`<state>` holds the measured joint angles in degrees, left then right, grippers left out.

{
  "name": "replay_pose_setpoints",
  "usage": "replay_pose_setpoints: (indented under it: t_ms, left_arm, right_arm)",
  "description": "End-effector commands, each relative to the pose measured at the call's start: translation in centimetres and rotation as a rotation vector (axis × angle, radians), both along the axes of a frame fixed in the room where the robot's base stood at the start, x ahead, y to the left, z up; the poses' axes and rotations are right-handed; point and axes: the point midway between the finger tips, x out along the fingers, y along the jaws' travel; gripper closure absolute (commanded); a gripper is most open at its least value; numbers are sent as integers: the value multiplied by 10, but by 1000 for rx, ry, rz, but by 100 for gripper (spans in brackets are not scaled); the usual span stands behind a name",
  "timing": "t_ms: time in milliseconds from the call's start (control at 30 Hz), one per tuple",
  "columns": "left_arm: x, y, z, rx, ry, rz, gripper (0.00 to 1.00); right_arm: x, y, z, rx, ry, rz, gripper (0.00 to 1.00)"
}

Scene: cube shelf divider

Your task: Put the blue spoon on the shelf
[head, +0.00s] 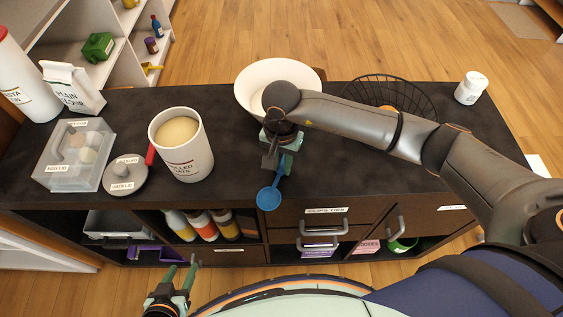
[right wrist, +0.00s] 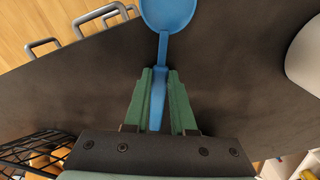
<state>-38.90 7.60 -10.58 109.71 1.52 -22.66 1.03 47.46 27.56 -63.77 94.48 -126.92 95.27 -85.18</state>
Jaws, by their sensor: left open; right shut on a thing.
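The blue spoon (head: 269,197) is near the front edge of the dark counter in the head view, with its round bowl toward the edge. My right gripper (head: 284,163) is shut on its handle. In the right wrist view the spoon (right wrist: 167,14) runs up from between the green fingers of my right gripper (right wrist: 158,95). I cannot tell whether the spoon touches the counter top. My left gripper (head: 181,275) is open and empty, low in front of the cabinet. A white shelf (head: 123,47) with cubbies stands at the upper left; open compartments also lie under the counter.
On the counter top (head: 345,175) stand a white bowl (head: 252,82), a black wire basket (head: 425,95), a white bottle (head: 470,88), a tall canister (head: 190,160), a round lid (head: 125,175) and a clear box (head: 62,180). Bottles (head: 203,225) fill one lower compartment.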

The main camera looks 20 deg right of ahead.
Motion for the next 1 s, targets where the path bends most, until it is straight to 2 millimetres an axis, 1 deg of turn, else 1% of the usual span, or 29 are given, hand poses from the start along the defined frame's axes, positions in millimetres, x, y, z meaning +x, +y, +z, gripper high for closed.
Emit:
replay_pose_setpoints:
  t_ms: [33,267,533,633,667,767,1000]
  left_arm:
    - [-1,0,-1,0,3,-1,50]
    - [-1,-1,-1,0,5,-2,50]
    - [0,-1,1,-1,3,-2,50]
    - [0,-1,7,-2,-1,-1,50]
    - [1,-1,5,-3,-4,-1,50]
    - [1,-1,4,-3,-7,-1,50]
    - [1,-1,0,-2,-4,0,50]
  right_arm:
    - [0,0,-1,0,0,0,73]
    - [0,0,-1,0,0,-1,47]
    - [0,0,1,0,0,-1,46]
    - [0,0,6,0,0,-1,46]
    - [1,0,8,0,-3,-1,46]
    - [2,0,26,1,-6,0,46]
    - [1,0,79,0,-6,0,46]
